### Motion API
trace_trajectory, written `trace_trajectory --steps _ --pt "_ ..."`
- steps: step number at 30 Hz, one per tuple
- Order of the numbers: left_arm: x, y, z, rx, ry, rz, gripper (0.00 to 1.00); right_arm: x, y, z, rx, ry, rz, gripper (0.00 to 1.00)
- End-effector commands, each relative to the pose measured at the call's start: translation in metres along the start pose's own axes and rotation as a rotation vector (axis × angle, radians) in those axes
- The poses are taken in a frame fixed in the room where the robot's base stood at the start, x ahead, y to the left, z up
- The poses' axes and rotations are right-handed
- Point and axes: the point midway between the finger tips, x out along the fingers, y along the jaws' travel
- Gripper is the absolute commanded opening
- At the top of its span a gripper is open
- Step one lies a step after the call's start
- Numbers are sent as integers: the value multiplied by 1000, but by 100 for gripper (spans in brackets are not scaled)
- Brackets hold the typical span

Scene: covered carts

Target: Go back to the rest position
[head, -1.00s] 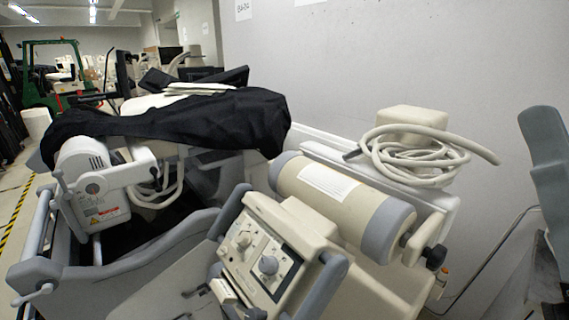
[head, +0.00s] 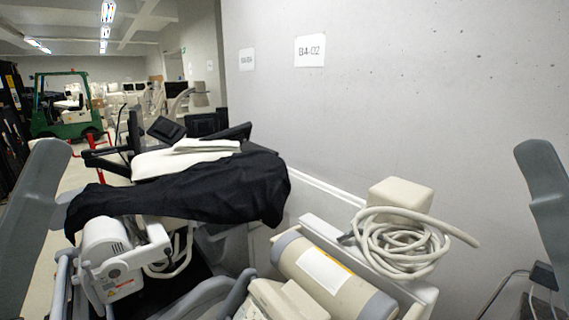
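Neither gripper shows in the head view. A grey link of my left arm (head: 30,225) stands at the left edge, and a grey link of my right arm (head: 547,200) stands at the right edge. Both run out of the picture, so whatever is at their ends is hidden. Nothing is seen held.
Ahead are medical carts with a black cloth (head: 190,188) draped over one, a coiled pale hose (head: 395,245) beside a cream box (head: 400,195), and a cream cylinder (head: 330,272). A concrete wall (head: 400,110) closes the right. A green forklift (head: 65,110) stands far left.

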Motion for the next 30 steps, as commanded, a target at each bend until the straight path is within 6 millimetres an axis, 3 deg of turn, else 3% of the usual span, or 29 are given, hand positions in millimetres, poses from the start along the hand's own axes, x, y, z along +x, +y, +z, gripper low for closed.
trace_trajectory --steps 1,6,9,13,30 --pt "39 0 -36 0 0 0 70 39 0 -36 0 0 0 50" --pt "96 0 -88 1 0 -1 70 96 0 -89 0 0 0 50" --pt "117 0 -107 1 -1 -1 70 117 0 -108 0 0 0 50" --pt "127 -1 -117 1 -1 -1 70 127 0 -117 0 -1 0 50" --pt "124 -1 -114 1 0 -1 70 124 0 -114 0 -1 0 50"
